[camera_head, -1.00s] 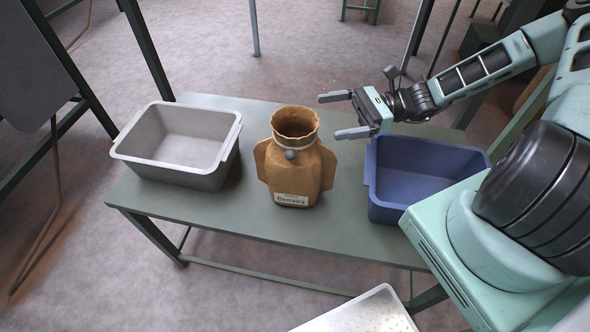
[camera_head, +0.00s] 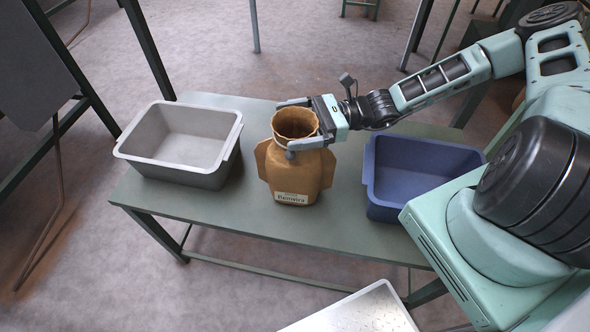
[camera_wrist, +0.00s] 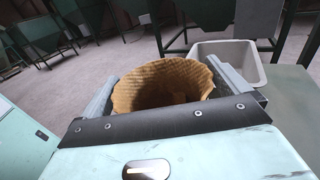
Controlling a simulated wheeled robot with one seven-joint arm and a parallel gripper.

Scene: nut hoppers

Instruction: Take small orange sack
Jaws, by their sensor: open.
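The small orange-brown sack (camera_head: 296,172) stands upright on the table, its mouth open at the top and a label low on its front. My gripper (camera_head: 284,125) is at the sack's neck from the right, with one finger on the far side and one on the near side. The jaws are open around the neck. In the wrist view, the sack's open mouth (camera_wrist: 163,84) lies between the two fingers (camera_wrist: 170,90). I cannot tell whether either finger touches the cloth. The near finger hides part of the neck.
The green-grey table (camera_head: 235,222) carries a grey bin (camera_head: 180,176) left of the sack and a blue bin (camera_head: 420,195) to its right. The grey bin also shows in the wrist view (camera_wrist: 238,65). A pale tray (camera_head: 352,315) is at the bottom edge.

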